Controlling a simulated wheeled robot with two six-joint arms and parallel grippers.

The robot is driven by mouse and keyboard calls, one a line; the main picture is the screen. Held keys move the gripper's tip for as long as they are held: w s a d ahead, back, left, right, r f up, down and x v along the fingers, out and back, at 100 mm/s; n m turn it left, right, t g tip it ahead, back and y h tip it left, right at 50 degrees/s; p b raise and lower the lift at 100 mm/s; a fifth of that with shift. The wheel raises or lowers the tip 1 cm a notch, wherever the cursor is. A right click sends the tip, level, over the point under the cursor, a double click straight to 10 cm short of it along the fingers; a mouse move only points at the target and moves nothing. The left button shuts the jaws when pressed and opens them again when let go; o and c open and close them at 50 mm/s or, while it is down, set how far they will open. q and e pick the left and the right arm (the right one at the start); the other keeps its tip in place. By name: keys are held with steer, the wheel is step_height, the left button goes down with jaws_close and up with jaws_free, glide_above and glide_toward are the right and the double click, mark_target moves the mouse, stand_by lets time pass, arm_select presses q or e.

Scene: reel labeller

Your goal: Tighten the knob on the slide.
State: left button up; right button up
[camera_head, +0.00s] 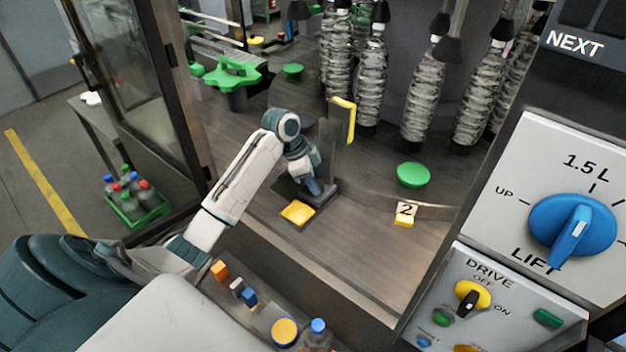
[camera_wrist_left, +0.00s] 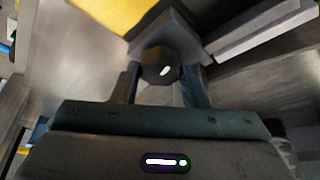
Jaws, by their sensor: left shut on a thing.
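My left gripper (camera_head: 314,187) reaches down inside the machine, beside a small block with a yellow top (camera_head: 297,212) on the metal deck. In the left wrist view its two fingers stand on either side of a dark faceted knob (camera_wrist_left: 161,63) with a small white mark, and they are shut on it. The knob sits against a dark grey slide block (camera_wrist_left: 188,35). The yellow surface (camera_wrist_left: 112,12) shows at the top of that view. In the head view the gripper hides the knob. My right gripper is in neither view.
An upright plate with a yellow edge (camera_head: 346,118) stands just behind the gripper. Clear bottles (camera_head: 422,95) hang at the back. A green star wheel (camera_head: 232,75) is at the back left, a control panel (camera_head: 560,210) at the right. A green disc (camera_head: 413,175) lies on the deck.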

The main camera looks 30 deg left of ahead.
arm_select(q)
steer(key=shift+m+g, duration=0.3)
steer(key=shift+m, duration=0.4)
steer(key=o, duration=1)
steer(key=shift+c, duration=0.2)
steer(key=shift+n, duration=0.3)
